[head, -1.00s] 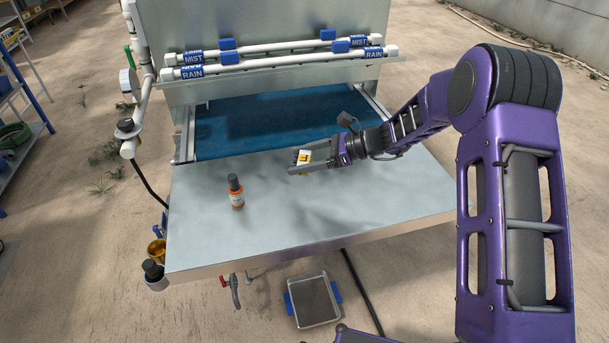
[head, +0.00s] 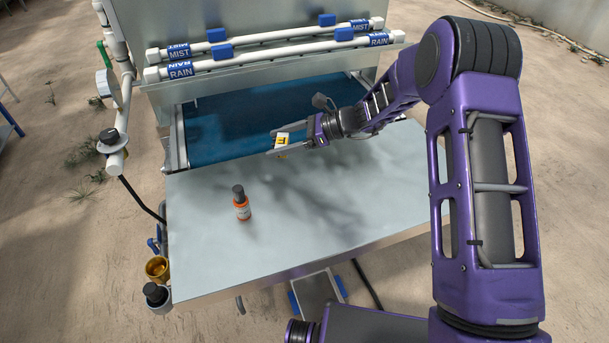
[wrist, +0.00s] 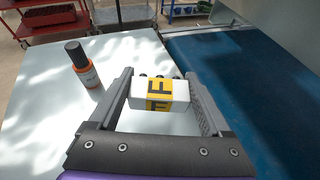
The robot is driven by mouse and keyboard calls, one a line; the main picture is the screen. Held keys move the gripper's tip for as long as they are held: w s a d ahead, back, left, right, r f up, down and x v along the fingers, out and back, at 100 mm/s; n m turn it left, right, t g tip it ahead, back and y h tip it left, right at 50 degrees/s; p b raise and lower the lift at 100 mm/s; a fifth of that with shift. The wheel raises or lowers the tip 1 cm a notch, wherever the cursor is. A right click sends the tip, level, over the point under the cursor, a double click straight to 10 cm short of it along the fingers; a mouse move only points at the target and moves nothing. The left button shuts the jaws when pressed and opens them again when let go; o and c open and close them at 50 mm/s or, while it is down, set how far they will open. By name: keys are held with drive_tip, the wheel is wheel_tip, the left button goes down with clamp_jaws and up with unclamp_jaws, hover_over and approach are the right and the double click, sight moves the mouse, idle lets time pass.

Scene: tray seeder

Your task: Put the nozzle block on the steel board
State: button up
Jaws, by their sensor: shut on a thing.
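The nozzle block (head: 282,138) is a small white block with a yellow band and dark letters. It also shows in the wrist view (wrist: 180,94), between the two fingers, with small dark nozzles on its far side. My gripper (head: 280,146) is shut on it and holds it near the edge where the steel board meets the blue belt. The steel board (head: 310,215) is the pale flat metal top in front of the belt. Whether the block touches the board is hard to tell; it looks held above it.
An orange bottle with a black cap (head: 242,205) stands on the board's left part. The blue belt (head: 230,130) lies behind the board, under white MIST and RAIN pipes (head: 270,58). The board's middle and right are clear. A metal tray (head: 318,292) sits below the front edge.

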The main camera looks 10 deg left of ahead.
sight(282, 173)
wheel_tip(282, 173, down, 8)
drive_tip(key=shift+f+b, duration=0.25)
drive_tip(key=shift+b, duration=0.1)
drive_tip(key=shift+f, duration=0.1)
drive_tip(key=o, duration=1.3)
drive_tip(key=shift+f, duration=0.1)
drive_tip(key=shift+r, duration=0.3)
drive_tip(key=v, duration=1.2)
drive_tip(key=shift+f, duration=0.1)
